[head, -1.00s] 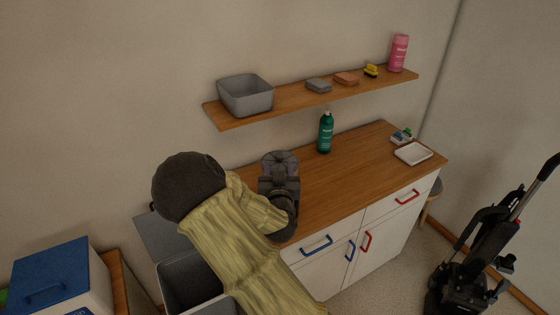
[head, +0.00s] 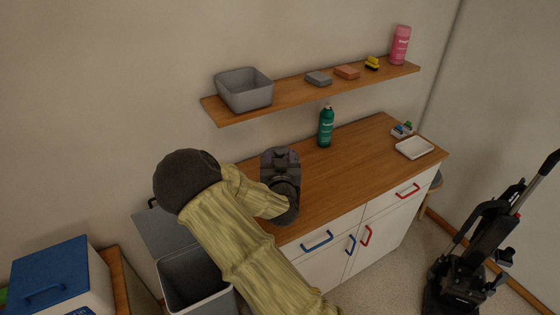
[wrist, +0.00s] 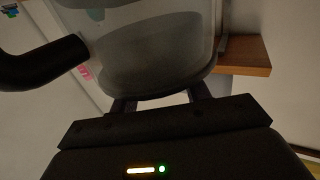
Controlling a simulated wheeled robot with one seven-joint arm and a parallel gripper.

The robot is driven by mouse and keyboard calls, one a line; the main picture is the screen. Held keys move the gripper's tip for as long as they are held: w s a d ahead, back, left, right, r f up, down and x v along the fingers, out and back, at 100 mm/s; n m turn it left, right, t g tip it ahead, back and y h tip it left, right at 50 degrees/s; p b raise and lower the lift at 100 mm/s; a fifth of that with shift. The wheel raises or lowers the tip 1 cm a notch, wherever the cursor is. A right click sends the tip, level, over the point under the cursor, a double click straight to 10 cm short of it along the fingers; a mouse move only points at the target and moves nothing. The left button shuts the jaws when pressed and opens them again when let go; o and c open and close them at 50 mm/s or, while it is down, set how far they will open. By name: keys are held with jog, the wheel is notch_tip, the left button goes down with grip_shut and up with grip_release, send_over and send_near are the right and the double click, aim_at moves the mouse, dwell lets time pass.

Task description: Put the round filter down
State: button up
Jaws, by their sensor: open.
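My gripper (head: 280,160) is over the left part of the wooden counter (head: 340,178) in the head view, with my own wrist hiding what lies beneath it. In the wrist view the fingers (wrist: 162,98) are apart. A grey, partly see-through thing with a rounded rim (wrist: 150,55) fills the space just beyond them, with a dark curved handle-like part (wrist: 50,58) at its left. I cannot tell whether the fingers touch it. I cannot clearly make out the round filter in either view; my gripper may hide it.
A green bottle (head: 326,127) stands behind and right of my gripper. A white tray (head: 414,148) lies at the counter's right end. A shelf (head: 300,94) above holds a grey bin (head: 245,90). An upright vacuum (head: 465,270) stands right. The counter's middle is clear.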

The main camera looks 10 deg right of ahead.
jog(key=shift+c, duration=0.2)
grip_shut()
jog(key=shift+w, duration=0.1)
notch_tip(320, 180, up, 10)
jog(key=b, duration=0.1)
dwell(0.6)
dwell(0.6)
